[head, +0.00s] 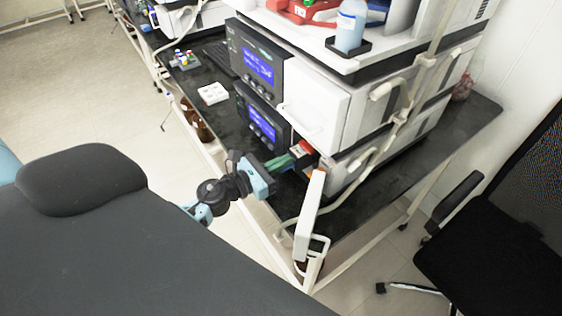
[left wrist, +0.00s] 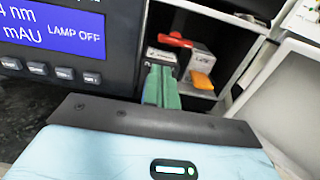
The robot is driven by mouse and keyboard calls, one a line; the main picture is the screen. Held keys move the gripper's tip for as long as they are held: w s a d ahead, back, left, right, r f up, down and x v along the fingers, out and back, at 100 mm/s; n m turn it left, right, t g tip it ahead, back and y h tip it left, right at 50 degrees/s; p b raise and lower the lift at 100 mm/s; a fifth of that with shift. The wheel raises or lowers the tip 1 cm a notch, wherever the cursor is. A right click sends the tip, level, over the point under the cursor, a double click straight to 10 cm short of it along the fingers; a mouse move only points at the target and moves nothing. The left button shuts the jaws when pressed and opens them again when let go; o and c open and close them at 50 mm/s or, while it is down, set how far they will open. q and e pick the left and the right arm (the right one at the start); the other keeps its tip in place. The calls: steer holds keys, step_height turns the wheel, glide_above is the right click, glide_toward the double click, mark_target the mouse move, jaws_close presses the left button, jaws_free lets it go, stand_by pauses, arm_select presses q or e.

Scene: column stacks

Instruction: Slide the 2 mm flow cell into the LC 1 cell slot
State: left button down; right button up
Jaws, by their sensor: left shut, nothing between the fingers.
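My left gripper (head: 290,160) reaches into the open front of the lower instrument (head: 262,125), its green fingers shut and empty. In the left wrist view, the closed fingers (left wrist: 161,84) point at a small block with a pale label (left wrist: 161,56) in the bay; whether they touch it is unclear. A red lever (left wrist: 175,40) lies just above and right of this block. To its right is a grey block (left wrist: 201,64) with an orange front piece (left wrist: 202,81). I cannot read the labels well enough to tell which is the 2 mm flow cell. My right gripper is not in view.
A white door (head: 309,215) stands open right of my left gripper. A white tray (head: 213,93) lies on the dark bench to the left. A bottle (head: 350,28) stands on top of the instrument stack. Tubing runs along the stack's right side.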

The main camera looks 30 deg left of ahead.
mark_target(298, 151)
arm_select(q)
steer(key=x, duration=0.4)
steer(key=shift+w+d+f+b, duration=0.1)
steer(key=shift+w+d+b, duration=0.05)
steer(key=shift+w+b, duration=0.2)
steer(key=shift+w+d, duration=0.15)
steer(key=shift+w, duration=0.2)
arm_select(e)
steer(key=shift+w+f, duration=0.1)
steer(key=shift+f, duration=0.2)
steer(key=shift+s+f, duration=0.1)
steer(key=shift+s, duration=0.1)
